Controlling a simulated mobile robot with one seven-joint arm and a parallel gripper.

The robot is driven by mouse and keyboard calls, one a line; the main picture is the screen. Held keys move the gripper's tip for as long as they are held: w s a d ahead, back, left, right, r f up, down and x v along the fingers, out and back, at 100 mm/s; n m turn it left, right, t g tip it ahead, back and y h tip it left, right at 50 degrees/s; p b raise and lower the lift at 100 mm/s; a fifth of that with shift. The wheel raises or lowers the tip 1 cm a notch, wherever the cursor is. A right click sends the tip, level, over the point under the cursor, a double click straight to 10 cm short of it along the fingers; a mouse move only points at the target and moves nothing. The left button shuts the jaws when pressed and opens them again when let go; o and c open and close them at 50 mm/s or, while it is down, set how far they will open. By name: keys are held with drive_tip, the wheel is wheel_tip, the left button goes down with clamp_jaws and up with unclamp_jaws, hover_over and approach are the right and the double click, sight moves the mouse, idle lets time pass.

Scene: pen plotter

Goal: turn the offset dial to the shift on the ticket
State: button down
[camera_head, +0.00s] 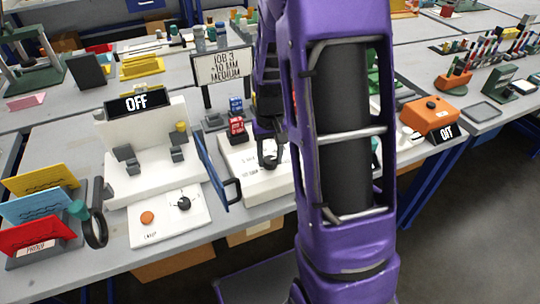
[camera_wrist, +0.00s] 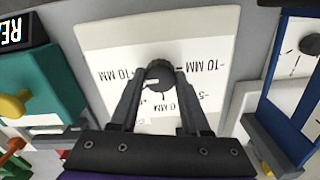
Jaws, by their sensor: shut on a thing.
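The offset dial (camera_wrist: 160,70) is a round black knob on a white panel (camera_wrist: 215,35). In the wrist view "+10 MM" is printed to its left, "-10 MM" to its right, and "0 MM" and part of "-5" below. My gripper (camera_wrist: 160,79) is shut on the dial, one finger on each side. A small pale mark shows at the knob's lower left; its exact heading is hard to tell. In the head view my gripper (camera_head: 268,142) reaches down to the white box. The ticket (camera_head: 224,67) behind reads "JOB 3, +10 MM, MEDIUM".
A white plotter (camera_head: 145,150) with an "OFF" sign (camera_head: 139,102) stands to the left. A blue frame (camera_head: 211,168) stands between it and the dial's box. Small red (camera_head: 236,125) and blue blocks stand behind the box. My arm hides the area to the right.

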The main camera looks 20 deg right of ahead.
sight(270, 159)
idle(0.4)
drive_tip(key=shift+c, duration=1.9)
unclamp_jaws()
wheel_tip(270, 159, up, 18)
drive_tip(key=p, duration=0.2)
drive_tip(key=shift+f+p, duration=0.25)
drive_tip(key=shift+p, duration=0.15)
drive_tip(key=shift+w+r, duration=0.1)
